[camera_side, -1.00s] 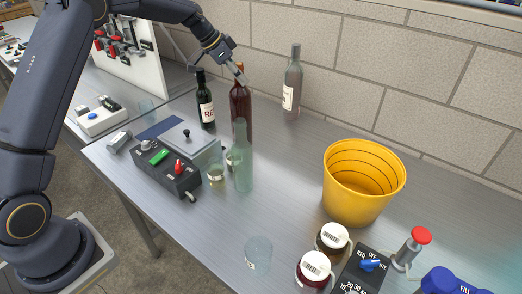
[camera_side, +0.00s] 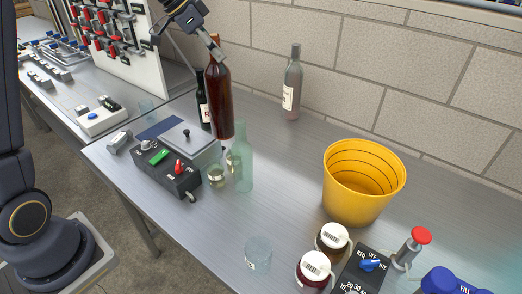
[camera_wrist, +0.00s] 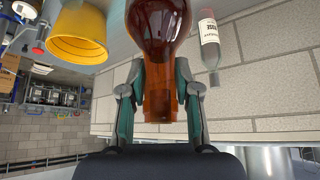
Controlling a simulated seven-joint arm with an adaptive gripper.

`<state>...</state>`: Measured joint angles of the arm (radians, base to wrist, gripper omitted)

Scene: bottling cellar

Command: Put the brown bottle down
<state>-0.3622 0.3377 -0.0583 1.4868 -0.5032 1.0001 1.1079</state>
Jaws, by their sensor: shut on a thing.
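The brown bottle (camera_side: 219,105) is tall, upright and reddish-brown. My gripper (camera_side: 214,48) is shut on its neck from above. The bottle appears held off the table, in front of the dark labelled bottle and behind the clear green bottle in the side view. In the wrist view the brown bottle (camera_wrist: 158,25) runs between the two fingers of my gripper (camera_wrist: 158,85), with its neck toward the camera. Its base is out of that view.
A dark labelled bottle (camera_side: 203,90), a clear green bottle (camera_side: 240,165) and a glass (camera_side: 216,176) stand close by. A control box (camera_side: 165,170) is at left. A grey labelled bottle (camera_side: 292,85) stands by the wall. A yellow bucket (camera_side: 352,195) is at right, with bare table between.

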